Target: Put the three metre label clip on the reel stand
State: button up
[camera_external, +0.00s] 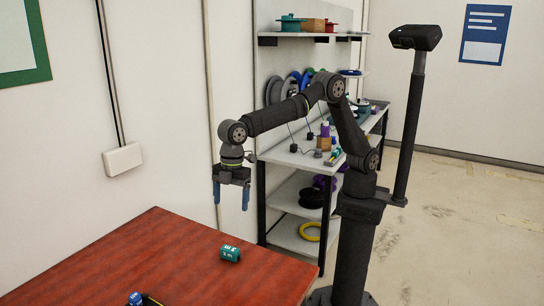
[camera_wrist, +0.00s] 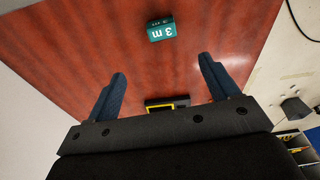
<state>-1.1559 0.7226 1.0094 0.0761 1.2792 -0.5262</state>
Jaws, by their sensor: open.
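The three metre label clip (camera_external: 230,253) is a small teal-green block with white markings, lying on the red-brown table near its right edge. In the wrist view the clip (camera_wrist: 161,29) shows "3 m" and lies beyond my fingertips. My gripper (camera_external: 231,200) hangs above the table, fingers pointing down, open and empty. Its two blue fingers (camera_wrist: 162,67) stand wide apart in the wrist view. A black item with a yellow outline (camera_wrist: 167,103) lies on the table, partly hidden by my gripper body. I cannot tell whether it is the reel stand.
A blue item (camera_external: 135,298) and a dark piece with a yellow edge are cut off at the bottom of the external view. The table (camera_external: 165,245) is otherwise mostly clear. A shelf unit (camera_external: 290,160) with reels and pots stands behind it. A wall is on the left.

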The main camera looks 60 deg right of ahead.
dwell(0.3)
jog(key=h, duration=0.2)
send_over(230, 249)
jog(key=f, duration=1.2)
jog(key=shift+w+d, duration=0.25)
jog(key=shift+w, duration=0.15)
jog(key=f, duration=0.5)
jog(key=shift+s+a+f, duration=0.1)
jog(key=shift+s, duration=0.2)
jog(key=c, duration=1.1)
